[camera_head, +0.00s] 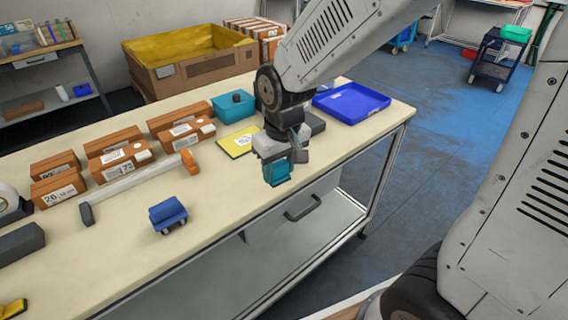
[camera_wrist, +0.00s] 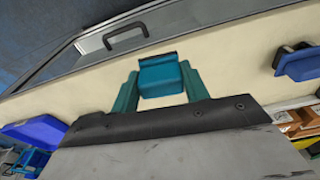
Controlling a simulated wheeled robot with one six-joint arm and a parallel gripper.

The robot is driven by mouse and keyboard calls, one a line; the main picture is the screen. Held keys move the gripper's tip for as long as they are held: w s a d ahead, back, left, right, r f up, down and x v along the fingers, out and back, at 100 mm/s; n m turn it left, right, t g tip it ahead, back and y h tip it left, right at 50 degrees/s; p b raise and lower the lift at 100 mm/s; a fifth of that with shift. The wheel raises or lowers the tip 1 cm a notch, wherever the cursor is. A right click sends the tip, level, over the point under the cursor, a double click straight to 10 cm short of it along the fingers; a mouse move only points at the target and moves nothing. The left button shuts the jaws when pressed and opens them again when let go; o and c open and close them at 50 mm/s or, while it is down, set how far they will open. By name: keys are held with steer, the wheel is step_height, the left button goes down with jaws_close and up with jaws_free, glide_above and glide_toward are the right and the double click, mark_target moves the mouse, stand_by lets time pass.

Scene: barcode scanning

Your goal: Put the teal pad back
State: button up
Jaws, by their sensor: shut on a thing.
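My gripper (camera_head: 279,165) is shut on the teal pad (camera_head: 278,174) near the front edge of the workbench, right of its middle. In the wrist view the teal pad (camera_wrist: 160,78) sits between the two teal fingers of my gripper (camera_wrist: 160,88). The pad appears to be held above the bench top, but the exact gap cannot be told. A teal open box (camera_head: 233,106) stands behind and to the left of my gripper on the bench. A yellow sheet with a white label (camera_head: 240,141) lies in front of that box.
A blue tray (camera_head: 351,102) lies at the bench's right end. A blue block on small feet (camera_head: 167,213) stands near the front edge, left of my gripper. Labelled brown boxes (camera_head: 119,150) and an orange-and-grey tool (camera_head: 188,160) lie further left. The front-middle bench top (camera_head: 225,200) is bare.

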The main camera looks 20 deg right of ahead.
mark_target(283, 179)
steer(key=s, duration=0.2)
steer(key=s+n, duration=0.1)
steer(key=shift+s+a+f, duration=0.15)
steer(key=shift+f, duration=0.1)
steer(key=w+d, duration=0.2)
steer(key=w, duration=0.2)
steer(key=w+d+f, duration=0.1)
steer(key=w+d, duration=0.1)
steer(key=w, duration=0.3)
steer(key=w+d, duration=0.2)
steer(key=w, duration=0.3)
steer(key=shift+f, duration=0.25)
steer(key=shift+w+d+f, duration=0.15)
steer(key=shift+w+f, duration=0.05)
steer(key=shift+f, duration=1.6)
steer(key=shift+f, duration=0.15)
steer(key=o, duration=1)
steer(key=shift+o, duration=0.2)
